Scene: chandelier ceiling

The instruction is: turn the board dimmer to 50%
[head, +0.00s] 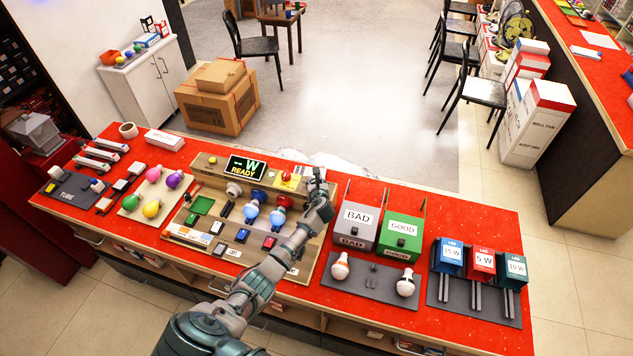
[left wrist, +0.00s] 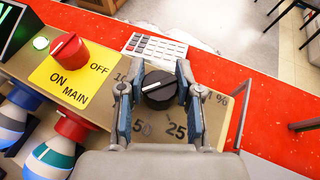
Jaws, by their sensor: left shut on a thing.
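The dimmer is a black round knob (left wrist: 159,90) with a white line across its top, in the middle of the left wrist view. The line lies nearly level, its right end slightly higher; I cannot tell which end is the pointer. My left gripper (left wrist: 155,82) is shut on the knob, one finger on each side. In the head view the left gripper (head: 318,183) hides the knob. My right gripper is not in view.
Left of the knob is a red main switch (left wrist: 69,52) on a yellow ON/OFF plate. A display (head: 245,168) reads "-W READY". Bulbs sit in sockets on the board. The BAD (head: 351,226) and GOOD (head: 401,234) bins stand to the right on the red table.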

